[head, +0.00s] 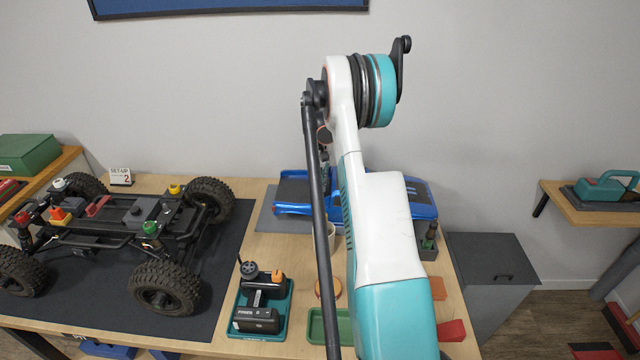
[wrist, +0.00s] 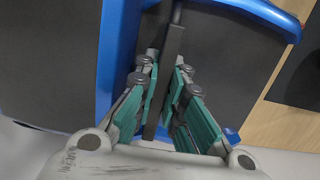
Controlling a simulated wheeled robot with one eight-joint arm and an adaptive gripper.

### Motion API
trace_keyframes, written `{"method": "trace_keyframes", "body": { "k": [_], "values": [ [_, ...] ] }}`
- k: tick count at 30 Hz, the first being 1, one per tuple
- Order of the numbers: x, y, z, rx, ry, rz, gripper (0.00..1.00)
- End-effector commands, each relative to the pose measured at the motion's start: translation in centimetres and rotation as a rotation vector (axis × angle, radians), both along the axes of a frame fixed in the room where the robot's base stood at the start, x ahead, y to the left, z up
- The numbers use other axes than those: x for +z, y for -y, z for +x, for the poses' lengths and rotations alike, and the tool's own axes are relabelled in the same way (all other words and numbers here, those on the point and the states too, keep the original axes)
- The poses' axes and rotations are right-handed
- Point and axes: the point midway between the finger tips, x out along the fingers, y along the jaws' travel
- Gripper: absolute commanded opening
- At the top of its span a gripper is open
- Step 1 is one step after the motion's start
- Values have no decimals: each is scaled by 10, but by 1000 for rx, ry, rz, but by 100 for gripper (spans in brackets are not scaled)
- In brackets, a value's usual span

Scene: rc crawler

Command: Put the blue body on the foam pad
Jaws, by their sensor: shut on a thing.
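The blue body (head: 294,209), a truck shell with dark grey panels, is at the back middle of the bench in the head view, partly hidden behind my arm. The grey foam pad (head: 267,223) shows under and in front of its left end. I cannot tell whether the body touches the pad. In the wrist view, the blue body (wrist: 118,60) fills most of the picture. My gripper (wrist: 166,70) is shut on a thin dark bar running along the middle of the body. The head view hides my gripper behind my arm.
The crawler chassis (head: 130,215) stands on a dark mat (head: 215,290) at the left. A teal tray (head: 285,318) with a radio transmitter (head: 262,290) and a green tray (head: 316,326) lie in front. A grey holder with a bottle (head: 430,238) stands right of my arm.

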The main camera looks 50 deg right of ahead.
Motion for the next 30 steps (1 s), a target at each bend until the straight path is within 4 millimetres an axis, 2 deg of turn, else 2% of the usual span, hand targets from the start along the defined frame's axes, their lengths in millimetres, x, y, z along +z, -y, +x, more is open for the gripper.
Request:
{"method": "trace_keyframes", "body": {
  "k": [8, 9, 11, 23, 26, 30],
  "values": [
    [-2, 0, 0, 0, 0, 0, 0],
    [-1, 0, 0, 0, 0, 0, 19],
    [-1, 0, 0, 0, 0, 0, 30],
    [5, 0, 0, 0, 0, 0, 30],
    [18, 1, 1, 0, 0, 0, 30],
    [46, 4, 3, 0, 0, 0, 30]
  ]
}}
